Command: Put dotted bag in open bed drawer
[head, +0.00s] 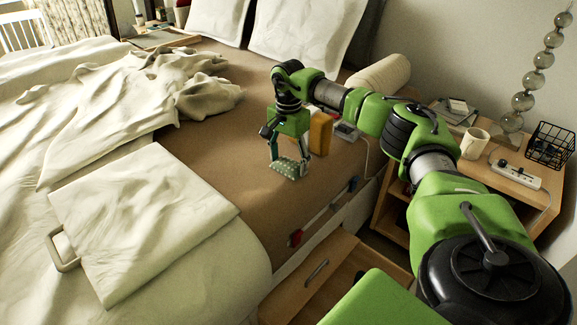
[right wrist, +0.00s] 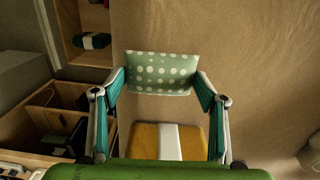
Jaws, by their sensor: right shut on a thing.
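The dotted bag (head: 287,168) is pale green with white dots. My right gripper (head: 290,160) is shut on it, over the brown bed surface. In the right wrist view the bag (right wrist: 160,72) spans between the fingertips of the gripper (right wrist: 160,84). I cannot tell whether it touches the bed. A wooden bed drawer (head: 312,262) with a metal handle shows at the bottom centre of the head view, below the bed's side. Its inside is partly hidden by green robot parts. My left gripper is not in view.
An orange-yellow item (head: 320,130) stands behind the gripper; it has a white band in the right wrist view (right wrist: 145,140). A wooden nightstand (head: 515,185) bears a mug (head: 474,143), a power strip (head: 516,175) and a wire basket (head: 551,147). A folded white cover (head: 145,220) lies left.

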